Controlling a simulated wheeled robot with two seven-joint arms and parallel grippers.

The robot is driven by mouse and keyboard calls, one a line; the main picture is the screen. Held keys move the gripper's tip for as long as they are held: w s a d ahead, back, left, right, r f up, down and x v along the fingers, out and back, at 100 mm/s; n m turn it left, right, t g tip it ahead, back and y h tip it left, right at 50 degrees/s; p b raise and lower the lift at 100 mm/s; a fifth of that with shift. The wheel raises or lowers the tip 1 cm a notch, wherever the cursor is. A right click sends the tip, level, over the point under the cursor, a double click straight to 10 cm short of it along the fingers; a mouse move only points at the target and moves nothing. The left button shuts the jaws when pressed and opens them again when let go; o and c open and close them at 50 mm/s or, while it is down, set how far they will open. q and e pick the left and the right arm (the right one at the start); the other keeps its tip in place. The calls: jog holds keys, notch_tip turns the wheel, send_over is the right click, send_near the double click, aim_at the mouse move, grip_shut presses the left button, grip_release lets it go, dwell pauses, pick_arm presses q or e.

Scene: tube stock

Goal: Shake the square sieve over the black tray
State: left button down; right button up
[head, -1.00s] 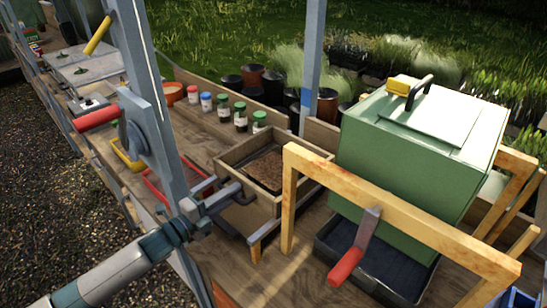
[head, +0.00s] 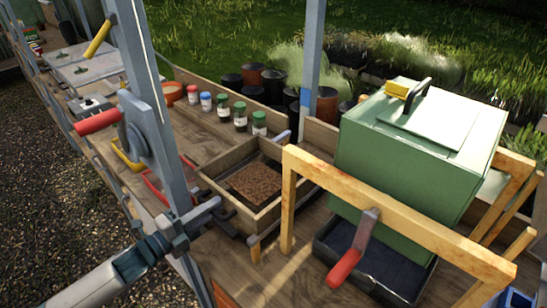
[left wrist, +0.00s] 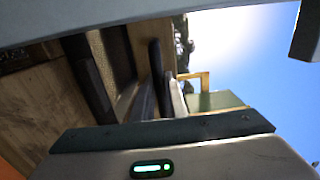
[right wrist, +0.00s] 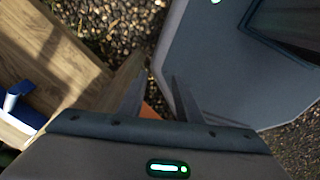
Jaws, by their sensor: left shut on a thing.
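The square sieve (head: 216,185) is a wooden frame with brown crumbly material inside, on or just above the bench at mid-picture in the head view. I cannot tell whether it touches what is below. My left gripper (head: 224,213) is shut on the sieve's near left side, where a dark handle shows. In the left wrist view the gripper's dark fingers (left wrist: 125,85) have wood beside them. A black tray (head: 325,262) stands to the right, under a green box. My right gripper (right wrist: 155,85) is open and empty, outside the head view.
Several capped jars (head: 240,116) line the back left. A grey post (head: 150,120) rises left of the sieve. A red frame (head: 155,190) lies left.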

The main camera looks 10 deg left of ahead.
aim_at(232, 194)
pick_arm(q)
jog(key=shift+x, duration=3.6)
jog(key=shift+c, duration=1.8)
grip_release()
jog(key=shift+w, duration=0.1)
jog(key=shift+a, duration=0.1)
jog(key=v, duration=1)
jog(key=shift+p, duration=0.35)
